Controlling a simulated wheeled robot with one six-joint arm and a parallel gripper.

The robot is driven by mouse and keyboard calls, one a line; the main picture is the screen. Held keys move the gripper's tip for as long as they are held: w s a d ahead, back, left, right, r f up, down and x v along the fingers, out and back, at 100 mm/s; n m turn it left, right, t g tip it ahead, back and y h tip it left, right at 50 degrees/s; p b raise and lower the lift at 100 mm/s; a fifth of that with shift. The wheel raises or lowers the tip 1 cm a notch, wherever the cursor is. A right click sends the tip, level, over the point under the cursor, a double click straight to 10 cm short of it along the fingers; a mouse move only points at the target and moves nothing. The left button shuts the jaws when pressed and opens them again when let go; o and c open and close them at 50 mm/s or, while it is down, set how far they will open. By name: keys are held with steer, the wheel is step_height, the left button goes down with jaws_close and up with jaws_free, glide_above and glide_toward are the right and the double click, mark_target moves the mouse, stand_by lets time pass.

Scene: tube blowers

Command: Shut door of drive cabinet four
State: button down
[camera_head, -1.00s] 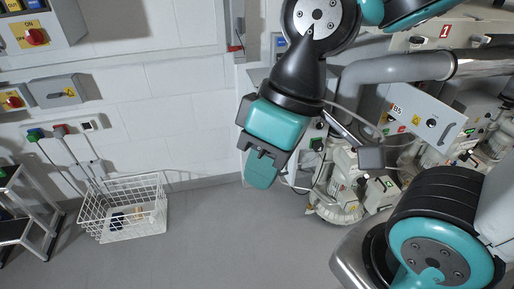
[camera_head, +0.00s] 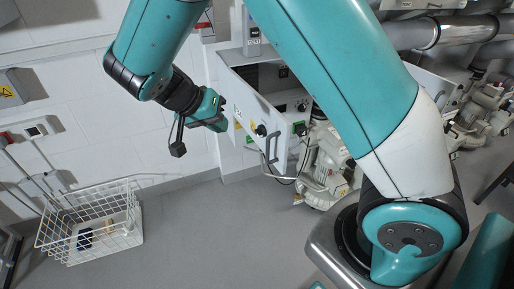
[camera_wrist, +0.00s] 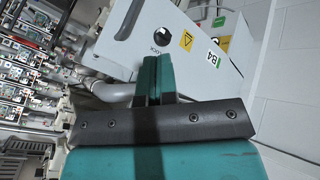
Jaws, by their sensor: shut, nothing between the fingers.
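The drive cabinet four door (camera_head: 248,100) is a pale panel standing open in the head view, with a dark interior showing behind it. In the wrist view the door (camera_wrist: 185,22) carries a green-and-white B4 label (camera_wrist: 213,60), a yellow warning sign (camera_wrist: 187,40) and a black lock knob (camera_wrist: 125,26). My gripper (camera_head: 221,122) is just left of the door, on its labelled face side. In the wrist view my gripper (camera_wrist: 154,80) has its teal fingers together with nothing between them. They overlap the door's lower edge in that picture; whether they touch it I cannot tell.
A white wire basket (camera_head: 92,222) stands on the floor at left by the wall. A white pump (camera_head: 325,165) stands below and right of the door. Thick grey pipes (camera_head: 440,32) run at upper right. The floor between basket and pump is clear.

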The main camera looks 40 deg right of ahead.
steer(key=s+d+f, duration=0.3)
steer(key=d+f, duration=0.5)
steer(key=shift+s+d, duration=0.15)
steer(key=shift+d, duration=0.25)
